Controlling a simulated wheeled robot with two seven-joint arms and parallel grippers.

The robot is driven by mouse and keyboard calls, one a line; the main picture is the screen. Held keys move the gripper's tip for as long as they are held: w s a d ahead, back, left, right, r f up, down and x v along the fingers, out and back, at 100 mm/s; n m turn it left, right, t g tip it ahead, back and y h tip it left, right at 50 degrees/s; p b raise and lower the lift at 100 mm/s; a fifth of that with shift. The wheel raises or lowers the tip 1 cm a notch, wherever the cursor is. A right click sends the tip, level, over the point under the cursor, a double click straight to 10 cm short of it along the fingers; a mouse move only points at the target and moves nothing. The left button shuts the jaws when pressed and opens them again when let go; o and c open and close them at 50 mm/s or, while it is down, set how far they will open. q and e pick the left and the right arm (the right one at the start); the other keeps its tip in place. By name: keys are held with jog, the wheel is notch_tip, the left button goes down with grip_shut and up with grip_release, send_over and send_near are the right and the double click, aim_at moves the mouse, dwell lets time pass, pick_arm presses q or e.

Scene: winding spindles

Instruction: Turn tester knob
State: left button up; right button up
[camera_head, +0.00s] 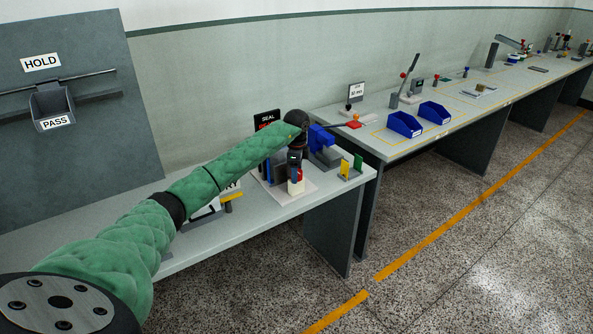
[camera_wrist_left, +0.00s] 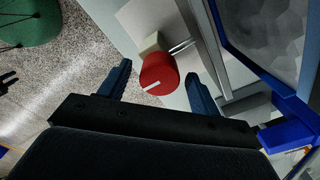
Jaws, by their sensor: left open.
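The tester knob (camera_wrist_left: 158,73) is red and round with a white line on its face. It sits on a pale block beside a metal rod. In the head view the red knob (camera_head: 299,175) shows small and partly hidden on the tester on the near bench. My left gripper (camera_head: 295,160) hangs down from the black wrist, close to the knob. In the left wrist view the open left gripper (camera_wrist_left: 159,75) has one dark blue finger on each side of the knob. A gap shows on both sides; I cannot tell the depth between fingertips and knob. My right gripper does not show clearly.
A black SEAL sign (camera_head: 267,117) stands behind the tester. A blue block (camera_head: 321,137) and a stand with yellow and green plates (camera_head: 345,166) are right of it. Blue bins (camera_head: 404,124) stand on the far bench. A blue frame (camera_wrist_left: 255,65) is close to the right finger.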

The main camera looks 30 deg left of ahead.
pick_arm(q)
jog(key=shift+f, duration=0.35)
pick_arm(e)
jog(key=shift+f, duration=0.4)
pick_arm(q)
jog(key=c, duration=1)
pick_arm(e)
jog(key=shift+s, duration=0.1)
pick_arm(q)
jog(key=shift+o, duration=0.2)
